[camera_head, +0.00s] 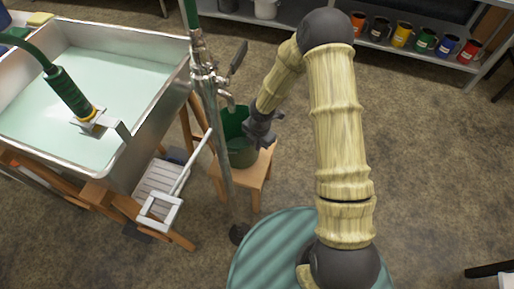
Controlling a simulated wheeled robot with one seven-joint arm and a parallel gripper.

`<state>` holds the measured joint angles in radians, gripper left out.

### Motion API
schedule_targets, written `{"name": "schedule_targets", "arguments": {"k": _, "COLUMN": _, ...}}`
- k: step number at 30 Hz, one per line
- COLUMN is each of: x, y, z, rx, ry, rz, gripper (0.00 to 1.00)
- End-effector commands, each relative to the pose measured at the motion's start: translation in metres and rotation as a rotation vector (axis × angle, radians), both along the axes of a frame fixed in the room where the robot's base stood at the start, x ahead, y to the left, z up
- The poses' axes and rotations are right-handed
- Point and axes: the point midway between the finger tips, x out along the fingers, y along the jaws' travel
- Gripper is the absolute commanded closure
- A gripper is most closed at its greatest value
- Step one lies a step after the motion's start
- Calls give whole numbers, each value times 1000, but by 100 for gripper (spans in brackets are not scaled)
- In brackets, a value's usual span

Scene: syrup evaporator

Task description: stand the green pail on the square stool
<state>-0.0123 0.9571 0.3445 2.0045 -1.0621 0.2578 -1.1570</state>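The green pail (241,156) is over the top of the square wooden stool (253,175). It looks upright and appears to rest on the seat, but its base edge is hard to make out. My gripper (255,139) is at the right side of the pail, near its rim. The dark gripper body hides part of the pail, and the fingers are too small and dark to show whether they hold the rim.
A metal post with taps (212,85) stands just left of the stool. A large steel pan of pale liquid (180,62) is on a wooden frame at left. A grey shelf (440,62) with several coloured mugs is at upper right.

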Motion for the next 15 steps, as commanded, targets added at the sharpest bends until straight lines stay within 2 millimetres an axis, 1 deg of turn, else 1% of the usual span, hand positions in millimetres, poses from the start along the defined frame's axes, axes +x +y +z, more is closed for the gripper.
{"name": "schedule_targets", "arguments": {"k": 1, "x": 0, "y": 1, "z": -13, "rx": 0, "ry": 1, "rz": 3, "gripper": 100}}
{"name": "schedule_targets", "arguments": {"k": 4, "x": 0, "y": 0, "z": -23, "rx": 1, "ry": 1, "rz": 1, "gripper": 100}}
{"name": "schedule_targets", "arguments": {"k": 12, "x": 0, "y": 1, "z": -22, "rx": 1, "ry": -1, "rz": 1, "gripper": 100}}
{"name": "schedule_targets", "arguments": {"k": 15, "x": 0, "y": 1, "z": -25, "rx": 2, "ry": -1, "rz": 1, "gripper": 100}}
